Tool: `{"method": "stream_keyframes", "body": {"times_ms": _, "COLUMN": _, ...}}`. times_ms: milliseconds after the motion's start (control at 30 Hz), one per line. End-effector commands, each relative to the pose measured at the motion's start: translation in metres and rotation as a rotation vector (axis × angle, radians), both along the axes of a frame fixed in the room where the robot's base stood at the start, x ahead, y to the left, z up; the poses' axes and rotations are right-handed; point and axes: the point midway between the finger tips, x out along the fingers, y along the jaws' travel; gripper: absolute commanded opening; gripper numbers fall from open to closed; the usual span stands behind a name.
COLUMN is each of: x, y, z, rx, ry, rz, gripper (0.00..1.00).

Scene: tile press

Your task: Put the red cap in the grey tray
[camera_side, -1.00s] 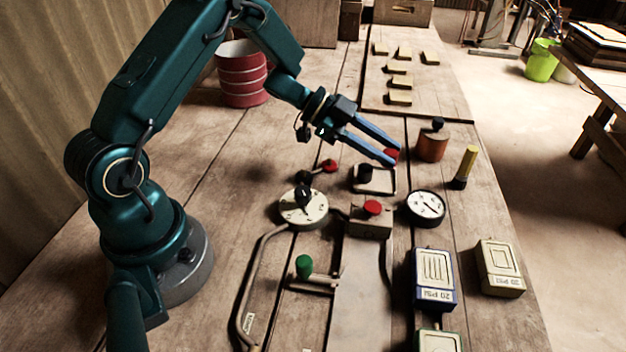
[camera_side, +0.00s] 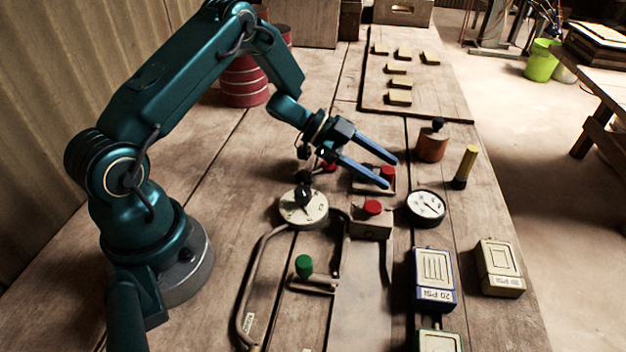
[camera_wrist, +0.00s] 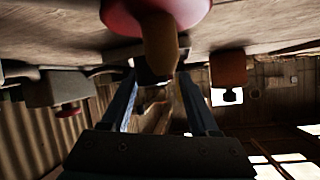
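The red cap (camera_side: 388,171) shows in the side view between my fingertips, within the outline of the small grey tray (camera_side: 370,191). I cannot tell for sure whether it rests on the tray floor. My gripper (camera_side: 391,173) reaches over the tray from the left, pointing down and right. Its two blue fingers are spread apart around the cap, with no clear contact. The fingers hide part of the tray. In the wrist view my gripper (camera_wrist: 159,72) also shows a wide gap between the fingers.
A box with a red button (camera_side: 370,224) stands just in front of the tray. A gauge (camera_side: 426,207), an orange pot (camera_side: 431,147) and a yellow peg (camera_side: 466,165) stand to the right. A dial (camera_side: 303,208) lies left. A board with several tiles (camera_side: 430,100) lies behind.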

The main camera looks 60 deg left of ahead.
Motion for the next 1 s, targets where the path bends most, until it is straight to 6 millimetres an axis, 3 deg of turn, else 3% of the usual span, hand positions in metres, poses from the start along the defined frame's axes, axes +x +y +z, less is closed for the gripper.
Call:
{"method": "stream_keyframes", "body": {"times_ms": 300, "x": -0.003, "y": 0.001, "z": 0.006, "rx": -0.003, "ry": 0.003, "rz": -0.004, "gripper": 0.66}}
{"method": "stream_keyframes", "body": {"times_ms": 700, "x": -0.046, "y": 0.059, "z": 0.042, "rx": -0.001, "ry": -0.002, "rz": 0.002, "gripper": 0.66}}
{"method": "stream_keyframes", "body": {"times_ms": 1000, "x": -0.064, "y": 0.082, "z": 0.058, "rx": 0.001, "ry": -0.003, "rz": 0.001, "gripper": 0.66}}
